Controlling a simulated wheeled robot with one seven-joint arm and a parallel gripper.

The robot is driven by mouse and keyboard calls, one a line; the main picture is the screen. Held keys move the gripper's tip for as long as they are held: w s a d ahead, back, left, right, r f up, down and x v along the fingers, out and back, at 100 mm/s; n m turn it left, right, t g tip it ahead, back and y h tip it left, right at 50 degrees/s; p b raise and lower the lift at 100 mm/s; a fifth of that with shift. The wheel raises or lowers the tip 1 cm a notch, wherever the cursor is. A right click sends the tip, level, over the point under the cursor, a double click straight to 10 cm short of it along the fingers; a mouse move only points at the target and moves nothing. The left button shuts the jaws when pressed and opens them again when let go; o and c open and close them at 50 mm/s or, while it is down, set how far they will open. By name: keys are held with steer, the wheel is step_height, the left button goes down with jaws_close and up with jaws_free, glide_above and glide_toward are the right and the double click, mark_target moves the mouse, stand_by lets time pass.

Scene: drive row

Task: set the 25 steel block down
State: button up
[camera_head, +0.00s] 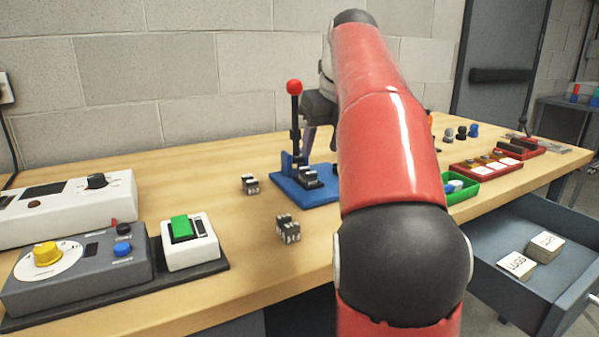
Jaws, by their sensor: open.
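Small steel blocks with marked faces stand on the wooden bench: one group (250,184) left of the blue press base and another (288,229) nearer the front edge. I cannot read which is the 25 block. A dark block or seat (308,177) sits on the blue base (316,195) of the lever press (295,120), which has a red ball knob. My gripper (309,142) is behind the press lever, above the back of the blue base, pointing down. It is open, and my red arm hides part of it. I see no block between its fingers.
At left stand a grey box with a yellow knob (47,254), a green-button box (190,241) and a white instrument (75,206). Right of my arm are a green tray (462,190), red trays (487,166) and an open drawer (540,282).

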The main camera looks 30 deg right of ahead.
mark_target(311, 172)
steer(key=x, duration=0.2)
steer(key=b+x, duration=0.1)
steer(key=x, duration=0.4)
steer(key=shift+w+a+f+b, duration=0.15)
steer(key=shift+w+a+b, duration=0.05)
steer(key=shift+a+b, duration=0.1)
jaws_close()
